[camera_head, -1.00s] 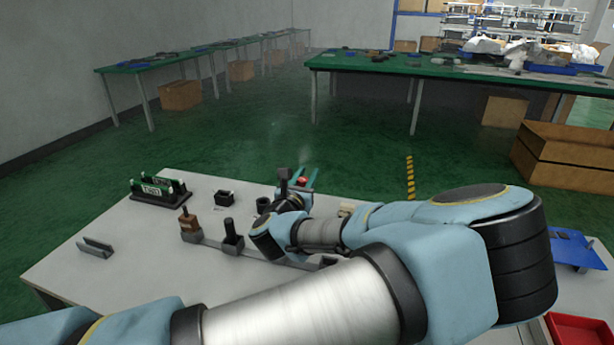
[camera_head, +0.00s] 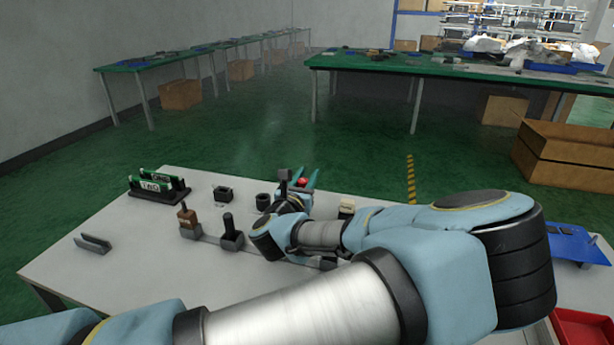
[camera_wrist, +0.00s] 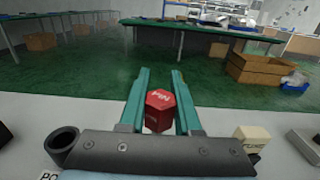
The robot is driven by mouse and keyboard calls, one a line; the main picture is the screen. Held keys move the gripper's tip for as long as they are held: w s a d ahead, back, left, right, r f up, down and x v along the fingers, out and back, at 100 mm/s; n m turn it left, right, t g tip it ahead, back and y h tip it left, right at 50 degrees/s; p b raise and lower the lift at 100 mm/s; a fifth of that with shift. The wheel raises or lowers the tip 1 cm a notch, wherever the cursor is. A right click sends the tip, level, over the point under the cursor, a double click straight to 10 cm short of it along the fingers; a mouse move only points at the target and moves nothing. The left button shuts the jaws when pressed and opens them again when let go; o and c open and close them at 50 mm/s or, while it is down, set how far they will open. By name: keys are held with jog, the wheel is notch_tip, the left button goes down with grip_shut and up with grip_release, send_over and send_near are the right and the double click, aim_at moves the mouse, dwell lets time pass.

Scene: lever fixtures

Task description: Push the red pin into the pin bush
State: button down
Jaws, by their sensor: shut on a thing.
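The red pin (camera_wrist: 158,108) is a faceted block with white lettering, standing between the two teal fingers of my gripper (camera_wrist: 160,76) in the wrist view. My gripper is shut on it. In the head view the pin (camera_head: 302,182) is a small red spot between the fingers (camera_head: 306,174), near the table's far edge. A dark hollow cylinder, which looks like the pin bush (camera_wrist: 62,142), stands left of my gripper in the wrist view, apart from the pin. It also shows in the head view (camera_head: 263,201). The pin's lower end is hidden behind the gripper body.
A cream block (camera_wrist: 252,138) stands right of my gripper. On the white table (camera_head: 140,235) are a black lever (camera_head: 229,226), a brown-topped block (camera_head: 188,220), a small black box (camera_head: 223,194) and a rack of green boards (camera_head: 160,187). A red tray (camera_head: 582,330) lies at lower right.

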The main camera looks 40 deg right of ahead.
jog(key=shift+f+b, duration=1.05)
jog(key=shift+f, duration=0.25)
jog(key=c, duration=0.5)
grip_release()
